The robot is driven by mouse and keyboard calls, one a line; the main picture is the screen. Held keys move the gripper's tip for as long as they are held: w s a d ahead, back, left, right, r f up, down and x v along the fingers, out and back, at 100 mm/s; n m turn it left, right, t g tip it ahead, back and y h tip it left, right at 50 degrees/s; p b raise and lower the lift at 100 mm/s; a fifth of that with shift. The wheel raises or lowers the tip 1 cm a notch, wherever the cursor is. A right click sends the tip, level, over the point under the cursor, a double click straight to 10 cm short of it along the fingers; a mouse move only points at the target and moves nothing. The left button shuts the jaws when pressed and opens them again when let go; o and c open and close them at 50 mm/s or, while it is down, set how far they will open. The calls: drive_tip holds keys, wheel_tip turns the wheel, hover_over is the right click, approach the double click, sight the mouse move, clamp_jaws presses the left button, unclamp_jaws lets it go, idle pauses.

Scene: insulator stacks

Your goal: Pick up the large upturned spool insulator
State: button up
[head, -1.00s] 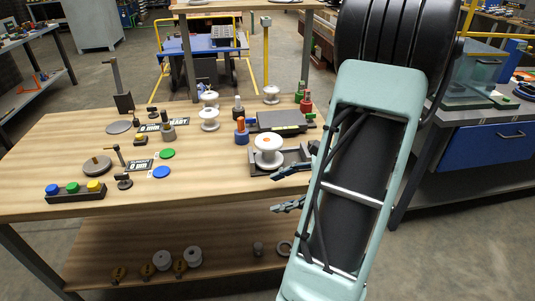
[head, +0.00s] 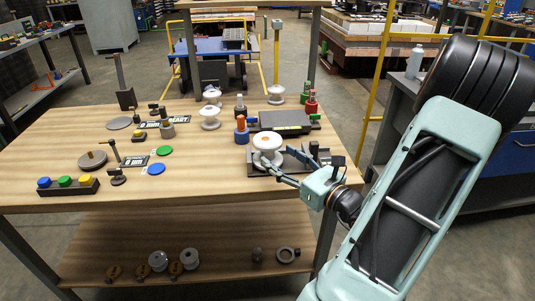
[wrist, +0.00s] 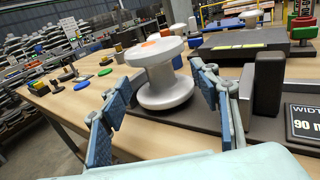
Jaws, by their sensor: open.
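The large white spool insulator (head: 267,148) stands upright on a dark fixture plate (head: 284,172) at the right front of the table. An orange spot marks its top. In the wrist view the spool (wrist: 161,80) stands ahead, between and just beyond my two fingers. My gripper (head: 274,172) is at the front of the spool, low and level with its waist or base. It also shows in the wrist view (wrist: 157,110), with its blue-padded fingers spread apart and nothing held. I cannot tell whether a finger touches the spool.
A dark upright block (wrist: 268,82) stands close to the right finger, beside a width label (wrist: 304,122). A flat dark device (head: 284,122) lies behind the spool, with a blue-and-orange part (head: 241,131) at its left. Smaller white insulators (head: 210,118) stand farther back.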

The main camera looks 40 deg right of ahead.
sight(268, 148)
drive_tip(key=w, duration=0.2)
drive_tip(key=w+b, duration=0.1)
drive_tip(key=w, duration=0.2)
drive_tip(key=shift+w+a+r, duration=0.15)
drive_tip(key=shift+w, duration=0.15)
drive_tip(key=shift+c, duration=0.6)
clamp_jaws()
drive_tip(key=shift+r, duration=0.15)
